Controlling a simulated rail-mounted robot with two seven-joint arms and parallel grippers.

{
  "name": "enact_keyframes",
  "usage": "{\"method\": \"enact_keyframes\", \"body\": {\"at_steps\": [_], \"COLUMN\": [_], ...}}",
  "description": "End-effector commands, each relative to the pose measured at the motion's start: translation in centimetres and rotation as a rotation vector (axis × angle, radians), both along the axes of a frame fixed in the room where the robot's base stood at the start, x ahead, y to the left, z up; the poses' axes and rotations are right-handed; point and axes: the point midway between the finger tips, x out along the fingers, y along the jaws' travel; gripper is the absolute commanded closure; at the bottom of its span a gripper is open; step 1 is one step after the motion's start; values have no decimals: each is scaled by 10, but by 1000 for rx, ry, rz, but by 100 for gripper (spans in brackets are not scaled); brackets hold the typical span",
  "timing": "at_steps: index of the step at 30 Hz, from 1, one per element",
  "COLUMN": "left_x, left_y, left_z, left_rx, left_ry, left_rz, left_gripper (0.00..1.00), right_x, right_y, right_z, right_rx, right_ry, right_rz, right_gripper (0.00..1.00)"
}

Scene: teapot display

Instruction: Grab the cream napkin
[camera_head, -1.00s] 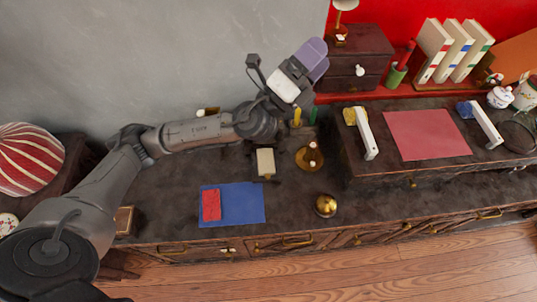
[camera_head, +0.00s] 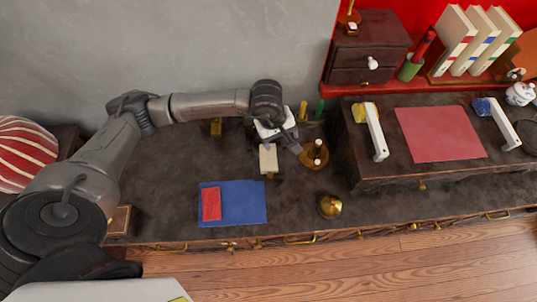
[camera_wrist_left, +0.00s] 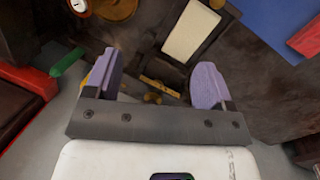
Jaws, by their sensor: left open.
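The cream napkin, as I take it, is the pale flat rectangle (camera_head: 268,159) on the dark counter, in or on a small dark holder. In the left wrist view the cream rectangle (camera_wrist_left: 191,31) lies beyond the fingertips, toward the top right. My left gripper (camera_head: 276,138) is just behind it, pointing down. In the left wrist view the gripper (camera_wrist_left: 157,82) has its two lilac fingers apart, with nothing held between them. In the head view its fingers are partly hidden by the wrist. My right gripper is not in view.
A brass stand (camera_head: 315,154) is close to the gripper's right, with yellow and green upright pieces (camera_head: 303,110) behind it. A brass dome (camera_head: 330,206) sits in front. A blue mat (camera_head: 245,203) with a red piece (camera_head: 211,204) lies front left. A raised shelf (camera_head: 410,175) stands right.

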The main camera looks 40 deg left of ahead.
Motion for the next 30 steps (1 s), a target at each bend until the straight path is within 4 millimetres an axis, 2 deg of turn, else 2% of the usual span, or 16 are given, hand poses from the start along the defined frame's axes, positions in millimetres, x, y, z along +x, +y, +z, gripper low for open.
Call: {"method": "enact_keyframes", "body": {"at_steps": [3, 7, 11, 24, 30], "left_x": [-14, -24, -24, -24, -23], "left_y": [18, 29, 28, 27, 28], "left_z": [-4, -4, -11, -79, -90], "left_rx": [125, 193, 193, 191, 191], "left_ry": [76, 129, 125, 124, 122], "left_rz": [-102, -209, -261, -270, -269], "left_gripper": [23, 23, 23, 23, 23], "right_x": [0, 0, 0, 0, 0], "right_y": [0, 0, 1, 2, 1], "right_z": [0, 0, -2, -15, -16], "right_rx": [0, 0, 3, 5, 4], "right_ry": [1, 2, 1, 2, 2], "right_rz": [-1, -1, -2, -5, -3], "right_gripper": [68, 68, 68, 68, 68]}}
